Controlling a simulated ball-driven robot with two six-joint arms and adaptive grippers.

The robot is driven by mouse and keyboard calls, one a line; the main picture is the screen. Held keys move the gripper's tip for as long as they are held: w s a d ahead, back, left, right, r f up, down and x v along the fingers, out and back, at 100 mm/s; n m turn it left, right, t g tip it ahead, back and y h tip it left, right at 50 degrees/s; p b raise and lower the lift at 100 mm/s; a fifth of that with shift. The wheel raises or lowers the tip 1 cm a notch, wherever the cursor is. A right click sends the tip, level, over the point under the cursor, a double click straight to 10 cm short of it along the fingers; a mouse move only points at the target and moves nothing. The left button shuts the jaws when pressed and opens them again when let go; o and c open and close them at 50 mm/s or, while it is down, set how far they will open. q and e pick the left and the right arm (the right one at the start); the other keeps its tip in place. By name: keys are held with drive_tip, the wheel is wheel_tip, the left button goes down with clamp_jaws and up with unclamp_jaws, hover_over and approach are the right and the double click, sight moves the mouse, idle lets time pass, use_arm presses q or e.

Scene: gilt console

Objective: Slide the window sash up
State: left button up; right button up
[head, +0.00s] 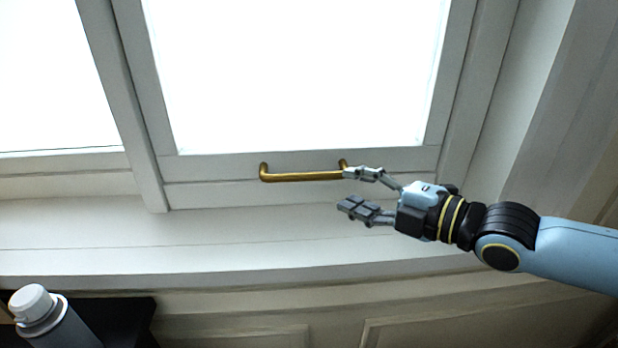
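The white window sash (220,170) frames a bright pane and sits low, with its bottom rail just above the sill. A brass bar handle (300,176) is fixed across the middle of that rail. My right gripper (358,190) comes in from the right and is open. Its upper finger is at the handle's right end and overlaps it in the picture; I cannot tell whether they touch. Its lower finger is below the handle, in front of the sill. Nothing is between the fingers. My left gripper is not in view.
The pale window sill (200,240) runs across below the sash and is bare. A second pane (50,80) lies to the left, past a white upright (125,100). A grey bottle-like object with a white cap (32,302) shows at the bottom left, next to something dark.

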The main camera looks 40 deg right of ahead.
sight(314, 179)
drive_tip(key=b+x, duration=0.5)
drive_tip(key=shift+w+a+f, duration=0.1)
drive_tip(key=shift+f, duration=0.25)
drive_tip(key=b+x, duration=0.2)
drive_tip(key=x, duration=0.2)
drive_tip(key=shift+r, duration=0.15)
drive_tip(key=shift+w+a, duration=0.1)
drive_tip(key=shift+w, duration=0.35)
clamp_jaws()
drive_tip(key=shift+r, duration=0.1)
